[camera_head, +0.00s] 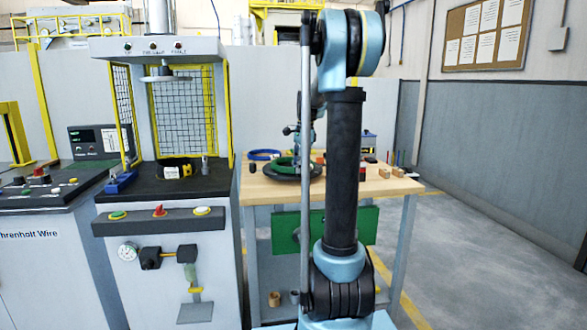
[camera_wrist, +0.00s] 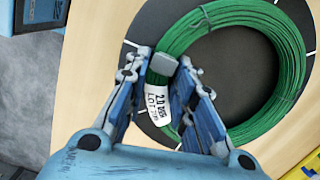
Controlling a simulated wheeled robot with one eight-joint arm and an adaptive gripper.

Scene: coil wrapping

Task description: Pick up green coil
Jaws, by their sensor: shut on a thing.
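The green coil (camera_wrist: 279,32) is a wound ring of wire with a white paper label (camera_wrist: 158,105) and a grey clip. It lies on a round dark plate (camera_wrist: 235,75) in the wrist view, and also shows in the head view (camera_head: 283,162) on the wooden table. My gripper (camera_wrist: 168,88) is shut on the left side of the coil, with its blue fingers on either side of the wire near the label. In the head view my arm hides much of the coil and the gripper.
The wooden table (camera_head: 262,190) also bears a blue coil (camera_head: 264,155) behind the green one, and small wooden blocks (camera_head: 397,172) at its right. A press machine with a yellow mesh guard (camera_head: 183,105) stands at left. Open floor (camera_head: 450,235) lies to the right.

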